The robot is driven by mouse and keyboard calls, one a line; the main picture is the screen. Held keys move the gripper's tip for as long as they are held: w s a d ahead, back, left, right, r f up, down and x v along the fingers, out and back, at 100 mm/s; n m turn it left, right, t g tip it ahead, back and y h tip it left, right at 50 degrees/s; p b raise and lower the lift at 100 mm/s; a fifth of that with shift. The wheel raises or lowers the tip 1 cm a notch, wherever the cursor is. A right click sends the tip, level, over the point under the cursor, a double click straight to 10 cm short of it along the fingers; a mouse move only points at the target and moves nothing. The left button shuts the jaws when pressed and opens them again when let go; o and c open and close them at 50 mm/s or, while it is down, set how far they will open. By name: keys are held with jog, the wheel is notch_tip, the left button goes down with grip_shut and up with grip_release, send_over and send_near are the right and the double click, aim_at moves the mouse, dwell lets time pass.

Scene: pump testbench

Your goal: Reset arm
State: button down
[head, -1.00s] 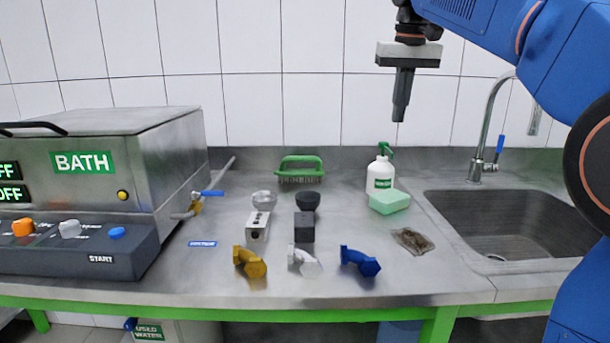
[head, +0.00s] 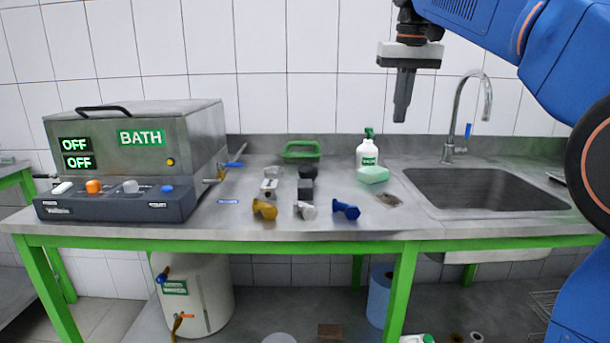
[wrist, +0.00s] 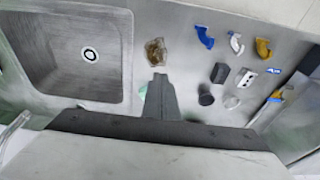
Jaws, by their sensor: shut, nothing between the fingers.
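My gripper (head: 401,108) hangs pointing down at the upper right of the head view, high above the bench and in front of the tiled wall. Its fingers are shut with nothing between them. In the wrist view the shut gripper (wrist: 160,84) points toward the brown scrap (wrist: 155,52) on the steel top, apart from it. My blue arm comes in from the right in the head view.
The bench holds a bath unit (head: 130,155), yellow (head: 265,209), white (head: 305,210) and blue fittings (head: 346,210), a soap bottle (head: 367,150), a green sponge (head: 373,175) and a green-handled brush (head: 301,150). A sink (head: 485,190) with a tap (head: 465,115) lies right. A white tank (head: 205,295) stands below.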

jog(key=s+d+f+t, duration=0.1)
jog(key=s+d+f, duration=0.2)
jog(key=s+f, duration=1.3)
jog(key=s+d+f+t, duration=0.1)
jog(key=s+d+f, duration=0.3)
jog(key=s+f, duration=1.2)
notch_tip(320, 180, down, 6)
jog(key=shift+s+t, duration=0.3)
jog(key=shift+s, duration=0.05)
